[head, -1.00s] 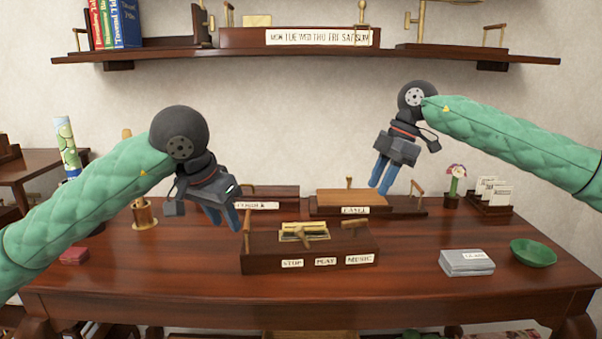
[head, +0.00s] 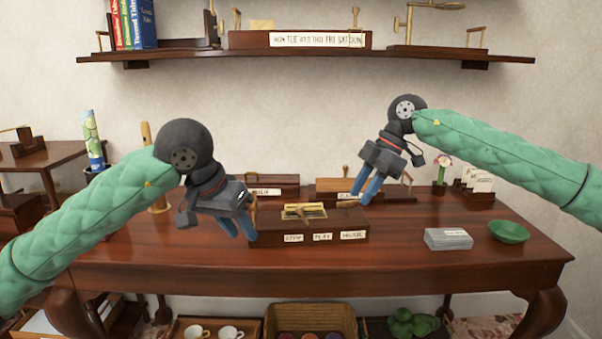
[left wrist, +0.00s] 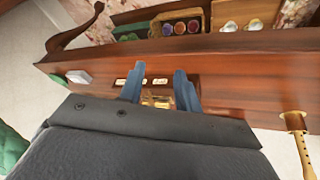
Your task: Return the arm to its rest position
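My left gripper (head: 237,224) hangs over the desk in front of the left end of the music box (head: 270,233), with its blue fingers pointing down. In the left wrist view its two fingers (left wrist: 160,88) stand apart with nothing held between them; the music box shows beyond them. My right gripper (head: 366,188) hangs above the desk behind the music box's right end, fingers pointing down and to the left. Its fingers look slightly apart and empty. Both green-sleeved arms reach forward, bent at the dark wrists.
The wooden desk (head: 420,275) carries a grey card box (head: 448,239), a green bowl (head: 509,232) and a flower pot (head: 439,188). A wall shelf (head: 300,58) runs above. Cups and baskets (head: 310,318) sit below.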

